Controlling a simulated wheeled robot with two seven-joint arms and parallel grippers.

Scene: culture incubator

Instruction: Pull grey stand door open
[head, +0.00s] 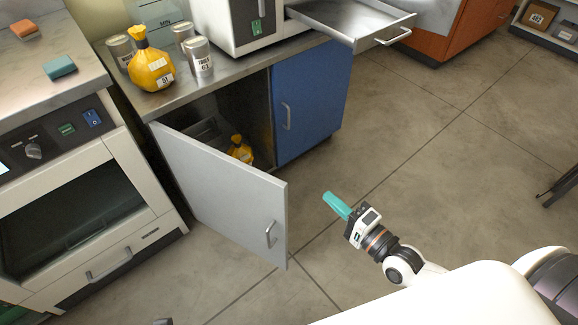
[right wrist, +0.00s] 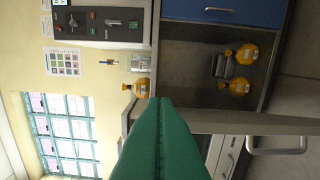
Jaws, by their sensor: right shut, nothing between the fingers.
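The grey stand door (head: 215,185) is swung well open in the head view, and its handle (head: 271,234) is near the free edge. In the right wrist view the door (right wrist: 235,122) shows nearly edge-on, with its handle (right wrist: 277,145) at the right. My right gripper (head: 334,203) has teal fingers, shut and empty, and is to the right of the door, apart from the handle. The fingers (right wrist: 160,135) also show pressed together in the right wrist view. My left gripper cannot be made out in the head view.
The stand's blue door (head: 312,103) is closed. Inside the open side is a yellow bag (head: 240,150). Another yellow bag (head: 151,66) and several cans stand on the top. A metal tray (head: 350,18) juts out above. A white oven-like unit (head: 85,215) is at left.

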